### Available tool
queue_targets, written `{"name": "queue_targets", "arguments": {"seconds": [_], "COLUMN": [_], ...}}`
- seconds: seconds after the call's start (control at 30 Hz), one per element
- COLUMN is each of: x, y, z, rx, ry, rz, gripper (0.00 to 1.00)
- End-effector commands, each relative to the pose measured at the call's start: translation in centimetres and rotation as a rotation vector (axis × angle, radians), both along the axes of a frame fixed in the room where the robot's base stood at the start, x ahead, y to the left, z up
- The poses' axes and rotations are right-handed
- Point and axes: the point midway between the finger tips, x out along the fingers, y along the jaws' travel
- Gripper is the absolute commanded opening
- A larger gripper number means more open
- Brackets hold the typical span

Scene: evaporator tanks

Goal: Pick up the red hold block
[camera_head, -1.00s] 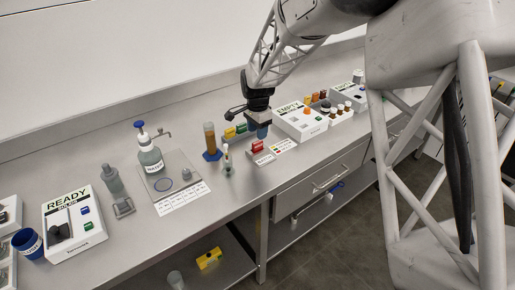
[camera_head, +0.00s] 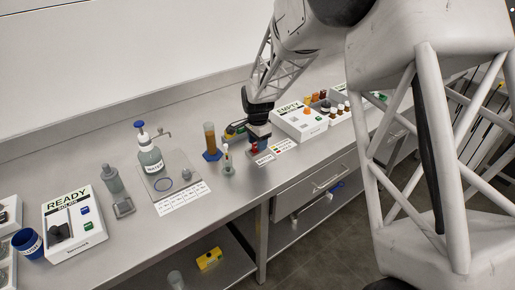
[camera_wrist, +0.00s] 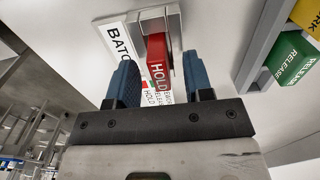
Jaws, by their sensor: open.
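The red hold block (camera_wrist: 158,62) shows in the wrist view with "HOLD" in white letters. It sits in a small grey holder (camera_wrist: 143,24) beside a white "BATCH" label (camera_wrist: 113,40). My gripper (camera_wrist: 160,80) is open, with one blue fingertip on each side of the block; I cannot tell whether they touch it. In the head view my gripper (camera_head: 257,140) is low over the bench, and the red block (camera_head: 254,149) is partly hidden at its tip.
A green "RELEASE" block (camera_wrist: 292,60) and a yellow block (camera_wrist: 308,18) sit in a rack at the wrist view's right. In the head view an orange-brown cylinder (camera_head: 210,138) stands left of my gripper, and the white "EMPTY" box (camera_head: 298,122) stands right.

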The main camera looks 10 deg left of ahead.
Motion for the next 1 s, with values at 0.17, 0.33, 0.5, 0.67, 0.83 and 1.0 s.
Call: {"name": "queue_targets", "arguments": {"seconds": [0.17, 0.33, 0.5, 0.67, 0.83, 1.0], "x": [0.01, 0.01, 0.01, 0.01, 0.01, 0.01], "y": [0.01, 0.01, 0.01, 0.01, 0.01, 0.01], "z": [-0.85, -0.88, -0.88, -0.88, -0.88, -0.88], "rx": [0.001, 0.001, 0.001, 0.001, 0.001, 0.001], "ry": [-0.001, -0.001, -0.001, -0.001, -0.001, -0.001], "rz": [0.000, 0.000, 0.000, 0.000, 0.000, 0.000], "gripper": [0.47, 0.47, 0.47, 0.47, 0.25, 0.00]}}
